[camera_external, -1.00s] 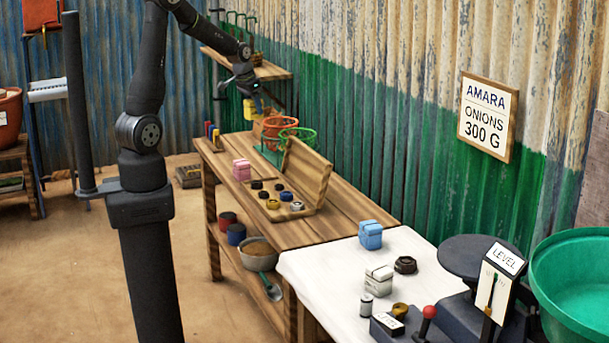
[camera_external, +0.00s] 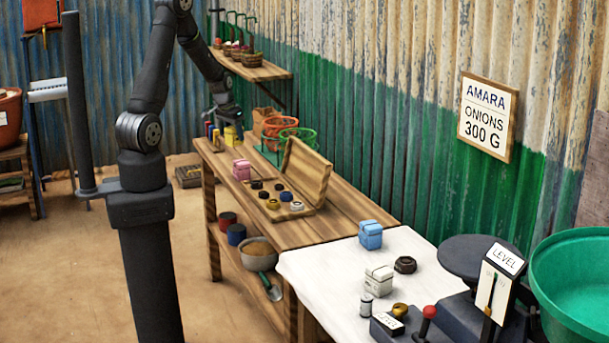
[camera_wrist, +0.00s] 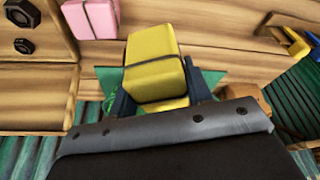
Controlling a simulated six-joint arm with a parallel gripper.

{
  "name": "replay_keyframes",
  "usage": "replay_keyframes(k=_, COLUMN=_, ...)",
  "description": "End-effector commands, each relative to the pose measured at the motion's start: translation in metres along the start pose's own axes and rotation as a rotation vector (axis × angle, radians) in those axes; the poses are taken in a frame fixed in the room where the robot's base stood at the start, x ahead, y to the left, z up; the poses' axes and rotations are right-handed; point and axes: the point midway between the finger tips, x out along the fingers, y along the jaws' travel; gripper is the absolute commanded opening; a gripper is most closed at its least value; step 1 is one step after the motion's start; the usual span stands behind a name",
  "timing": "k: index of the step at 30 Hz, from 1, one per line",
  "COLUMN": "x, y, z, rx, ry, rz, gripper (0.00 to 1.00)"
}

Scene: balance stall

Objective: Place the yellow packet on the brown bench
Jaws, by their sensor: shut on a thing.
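The yellow packet (camera_external: 233,134) is a block-shaped bundle with a dark band around it. In the wrist view the yellow packet (camera_wrist: 153,68) sits between the two dark fingers of my gripper (camera_wrist: 155,98), which is shut on it. In the external view my gripper (camera_external: 228,117) is low over the far end of the brown bench (camera_external: 340,208). The packet's underside is hidden, so I cannot tell whether it touches the bench top.
A pink packet (camera_external: 241,170) stands nearer on the bench, beside an open wooden weight box (camera_external: 305,175). Coloured upright items (camera_external: 212,133) stand left of the gripper. Orange and green baskets (camera_external: 297,137) stand to its right. A shelf (camera_external: 262,73) hangs above.

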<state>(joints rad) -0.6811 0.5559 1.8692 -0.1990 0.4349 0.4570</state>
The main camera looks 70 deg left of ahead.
Motion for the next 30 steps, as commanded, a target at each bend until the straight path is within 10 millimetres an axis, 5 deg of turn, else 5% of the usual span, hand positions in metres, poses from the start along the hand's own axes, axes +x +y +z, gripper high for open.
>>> replay_keyframes(k=10, x=0.050, y=0.000, z=0.016, rx=0.000, ry=-0.004, rz=0.001, gripper=0.17)
replay_keyframes(k=24, x=0.096, y=0.000, z=0.030, rx=0.000, ry=-0.001, rz=0.001, gripper=0.17)
replay_keyframes(k=30, x=0.100, y=0.000, z=0.031, rx=0.001, ry=0.001, rz=0.000, gripper=0.17)
